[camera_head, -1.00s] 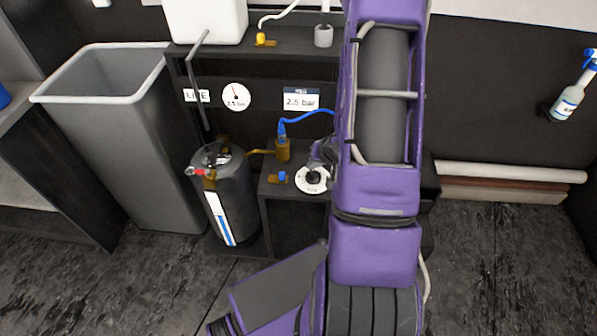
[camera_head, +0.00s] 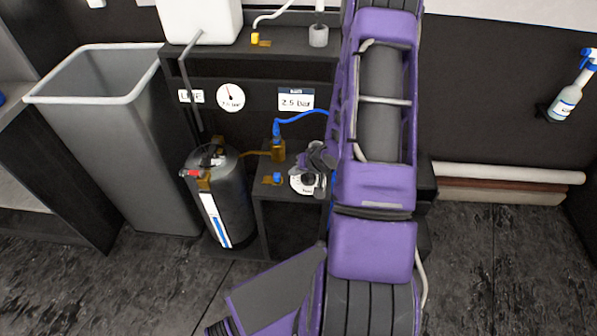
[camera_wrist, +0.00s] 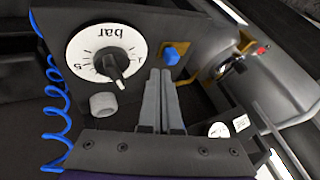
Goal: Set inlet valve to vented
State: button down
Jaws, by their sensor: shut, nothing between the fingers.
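A small blue valve handle (camera_head: 277,178) sits on a brass-coloured plate on the low black stand. It also shows in the wrist view as a blue knob (camera_wrist: 171,54). I cannot read a label that marks it as the inlet valve. Beside it is a white round dial (camera_head: 298,187) marked in bar, with a black pointer knob (camera_wrist: 116,66). My gripper (camera_wrist: 161,72) is shut and empty. In the wrist view its fingertips lie just below the blue knob and right of the dial. In the head view my gripper (camera_head: 316,158) partly covers the dial.
A dark cylinder tank (camera_head: 228,210) stands left of the stand. A brass fitting (camera_head: 278,150) with a blue hose (camera_head: 300,116) rises behind the valve. A pressure gauge (camera_head: 230,97) is on the panel above. A grey bin (camera_head: 150,150) is at left. A grey cap (camera_wrist: 103,104) sits near the dial.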

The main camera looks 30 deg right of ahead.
aim_at(276, 177)
jog(key=b+x, duration=0.1)
jog(key=x, duration=0.4)
jog(key=shift+w+f, duration=0.25)
jog(key=shift+f, duration=0.05)
jog(key=shift+w+a, duration=0.5)
jog(key=shift+a, duration=0.3)
jog(key=shift+w+a, duration=0.5)
jog(key=shift+a, duration=0.3)
jog(key=shift+a+r, duration=0.1)
jog(key=shift+r, duration=0.05)
